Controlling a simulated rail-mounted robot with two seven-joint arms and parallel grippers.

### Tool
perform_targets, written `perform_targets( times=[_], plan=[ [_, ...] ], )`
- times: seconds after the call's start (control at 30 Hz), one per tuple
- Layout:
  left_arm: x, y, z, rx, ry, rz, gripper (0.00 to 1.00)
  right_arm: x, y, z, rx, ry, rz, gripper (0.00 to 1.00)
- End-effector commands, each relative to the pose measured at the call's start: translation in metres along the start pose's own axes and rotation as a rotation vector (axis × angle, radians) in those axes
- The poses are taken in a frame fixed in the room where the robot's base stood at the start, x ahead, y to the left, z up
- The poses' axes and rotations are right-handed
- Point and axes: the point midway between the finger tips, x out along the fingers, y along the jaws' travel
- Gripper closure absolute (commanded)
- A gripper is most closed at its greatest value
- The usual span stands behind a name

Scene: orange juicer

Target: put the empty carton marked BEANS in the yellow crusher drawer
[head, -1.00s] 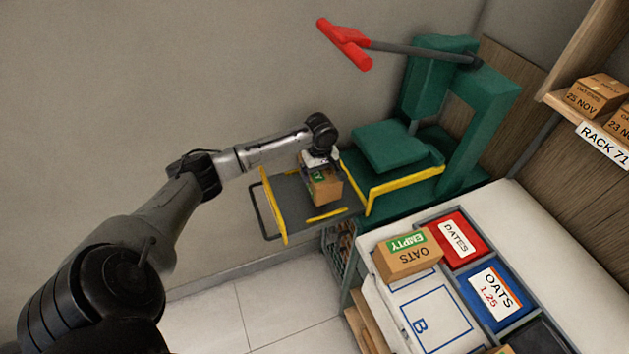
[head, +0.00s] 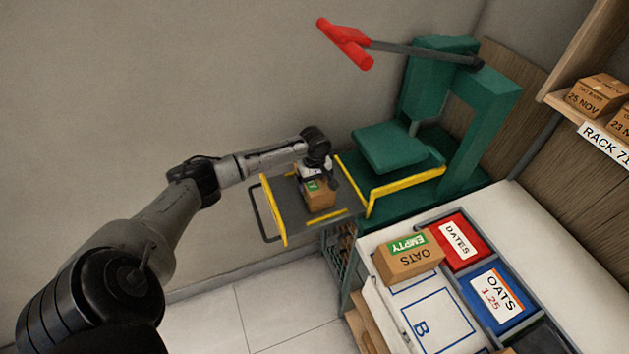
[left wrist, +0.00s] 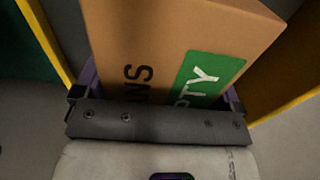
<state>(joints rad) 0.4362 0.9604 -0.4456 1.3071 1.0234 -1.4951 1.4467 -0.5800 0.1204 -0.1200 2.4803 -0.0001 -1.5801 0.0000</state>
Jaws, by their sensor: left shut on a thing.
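The brown carton (head: 320,194) is in my left gripper, over the pulled-out yellow-edged drawer (head: 283,217) of the green crusher. In the left wrist view the carton (left wrist: 150,40) shows the letters "NS" and a green label ending in "PTY"; the rest of its print is hidden. My left gripper (head: 316,176) is shut on it from above; it also shows in the left wrist view (left wrist: 158,100). The carton appears to be in or just above the drawer floor; I cannot tell if it touches. My right gripper is not in view.
The green crusher (head: 425,110) has a red-handled lever (head: 345,45) above. A carton marked OATS with an EMPTY label (head: 408,262) stands on the white counter (head: 545,235), beside red (head: 470,258) and blue (head: 480,310) bins. A shelf marked RACK 71 (head: 604,145) is at right.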

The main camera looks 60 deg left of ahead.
Motion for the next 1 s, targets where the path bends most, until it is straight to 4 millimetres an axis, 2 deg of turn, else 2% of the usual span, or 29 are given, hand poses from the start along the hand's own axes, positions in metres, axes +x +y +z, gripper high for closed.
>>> perform_targets(
  times=[0.13,0.17,0.23,0.53,0.67,1.0],
  plan=[
    [0.003,0.0,0.0,-0.001,0.0,-0.001,0.34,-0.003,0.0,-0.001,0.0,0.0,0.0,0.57],
    [0.003,0.0,0.0,0.0,0.0,0.0,0.07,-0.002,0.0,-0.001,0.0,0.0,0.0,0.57],
    [0.003,0.0,0.0,0.0,0.0,0.0,0.0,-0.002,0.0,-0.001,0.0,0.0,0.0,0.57],
    [0.0,0.0,0.0,0.0,0.001,0.001,0.0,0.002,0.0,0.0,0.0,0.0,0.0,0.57],
    [-0.018,0.0,-0.001,-0.001,0.001,0.002,0.0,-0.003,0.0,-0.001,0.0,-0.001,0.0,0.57],
    [-0.08,0.001,-0.001,0.0,0.0,0.002,0.0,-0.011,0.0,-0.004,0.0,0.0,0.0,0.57]
  ],
)
